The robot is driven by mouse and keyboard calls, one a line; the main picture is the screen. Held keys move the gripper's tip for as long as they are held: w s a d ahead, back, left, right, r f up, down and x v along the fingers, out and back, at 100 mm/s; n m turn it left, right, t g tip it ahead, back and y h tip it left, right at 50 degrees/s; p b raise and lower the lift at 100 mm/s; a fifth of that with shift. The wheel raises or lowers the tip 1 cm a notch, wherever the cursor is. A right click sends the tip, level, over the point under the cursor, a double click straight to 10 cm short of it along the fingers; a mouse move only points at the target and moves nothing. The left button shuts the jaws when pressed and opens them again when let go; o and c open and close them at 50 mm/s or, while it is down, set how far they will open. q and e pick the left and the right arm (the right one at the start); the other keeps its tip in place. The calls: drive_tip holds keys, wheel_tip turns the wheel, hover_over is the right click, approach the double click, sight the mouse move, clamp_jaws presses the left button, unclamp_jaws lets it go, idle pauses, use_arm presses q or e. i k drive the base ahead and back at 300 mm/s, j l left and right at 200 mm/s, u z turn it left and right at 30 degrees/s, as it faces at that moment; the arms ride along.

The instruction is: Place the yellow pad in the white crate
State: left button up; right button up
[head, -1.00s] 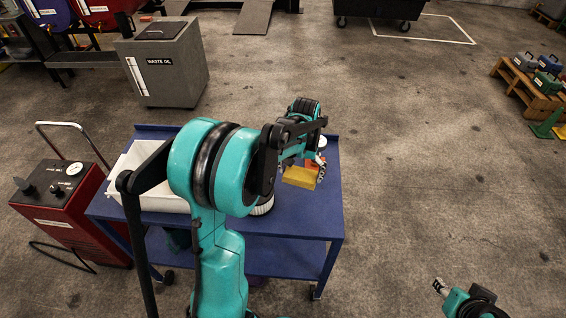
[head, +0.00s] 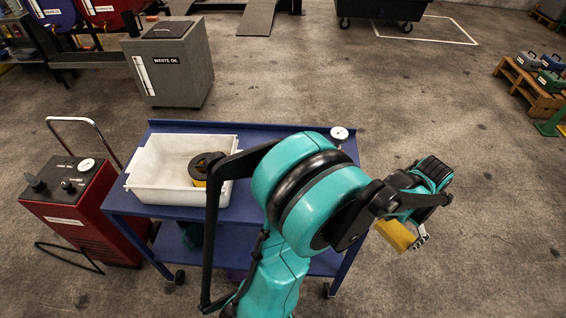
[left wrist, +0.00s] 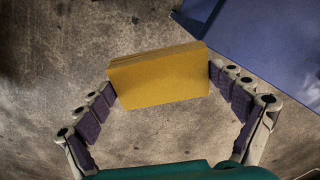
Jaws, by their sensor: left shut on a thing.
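The yellow pad (head: 394,235) is a flat block held in my left gripper (head: 410,230), out past the right edge of the blue cart. In the left wrist view the pad (left wrist: 160,80) sits between both fingers, above the concrete floor. The white crate (head: 142,193) stands on the left part of the cart top, open upward. A round black and yellow item (head: 207,166) is in the crate at its right side. My left arm covers the cart's middle and right. My right gripper is out of view.
The blue cart (head: 280,130) has a white-faced gauge (head: 340,135) at its back right corner. A red machine (head: 75,210) with a handle stands left of the cart. A grey waste oil bin (head: 175,65) stands behind.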

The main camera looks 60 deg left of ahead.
sight(169, 179)
drive_tip(key=k+j+z, duration=0.15)
drive_tip(key=z, duration=0.2)
drive_tip(key=k+z, duration=0.35)
drive_tip(key=k+j+z, duration=0.1)
drive_tip(key=z, duration=0.25)
drive_tip(key=k+u, duration=0.15)
drive_tip(key=k, duration=0.2)
drive_tip(key=k+j+u, duration=0.15)
drive_tip(key=k, duration=0.15)
